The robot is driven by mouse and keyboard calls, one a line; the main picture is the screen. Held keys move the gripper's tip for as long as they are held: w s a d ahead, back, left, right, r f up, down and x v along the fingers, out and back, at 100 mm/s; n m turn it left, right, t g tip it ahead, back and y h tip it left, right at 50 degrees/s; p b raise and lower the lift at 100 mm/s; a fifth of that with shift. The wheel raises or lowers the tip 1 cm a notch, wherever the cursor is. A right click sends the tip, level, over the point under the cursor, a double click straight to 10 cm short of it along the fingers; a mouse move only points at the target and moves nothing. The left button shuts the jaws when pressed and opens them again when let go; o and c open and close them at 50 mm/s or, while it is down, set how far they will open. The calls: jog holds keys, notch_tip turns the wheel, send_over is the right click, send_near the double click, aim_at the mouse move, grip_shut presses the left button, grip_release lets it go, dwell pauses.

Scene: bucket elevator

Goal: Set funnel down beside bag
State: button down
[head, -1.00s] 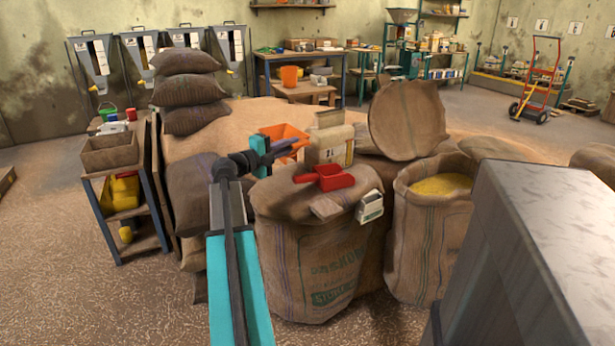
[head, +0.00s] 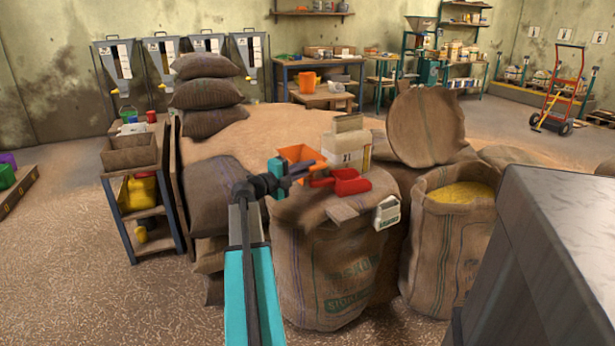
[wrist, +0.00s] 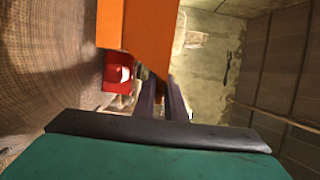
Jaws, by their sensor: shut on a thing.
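My gripper (head: 286,171) is shut on the orange funnel (head: 302,156), which is tilted. In the head view the funnel shows at the left back of the closed front bag (head: 325,260), left of a red scoop (head: 343,182) on that bag's top. I cannot tell if the funnel touches anything. In the wrist view the funnel (wrist: 145,30) fills the upper middle, with the red scoop (wrist: 117,72) beyond it. An open bag of yellow grain (head: 458,192) stands to the right. The gripper's fingertips are partly hidden.
A carton-like beige container (head: 347,142) stands behind the scoop. A small white device (head: 387,212) hangs at the front bag's right edge. Stacked sacks (head: 207,95) and a shelf cart (head: 133,158) stand left. A grey metal block (head: 560,250) fills the lower right.

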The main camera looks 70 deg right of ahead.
jog(key=shift+f, duration=1.4)
jog(key=c, duration=2.1)
grip_release()
jog(key=shift+w+a, duration=0.1)
jog(key=shift+a, duration=0.1)
jog(key=p+v, duration=0.1)
jog(key=v, duration=1)
jog(key=shift+a, duration=0.3)
jog(key=shift+w, duration=0.2)
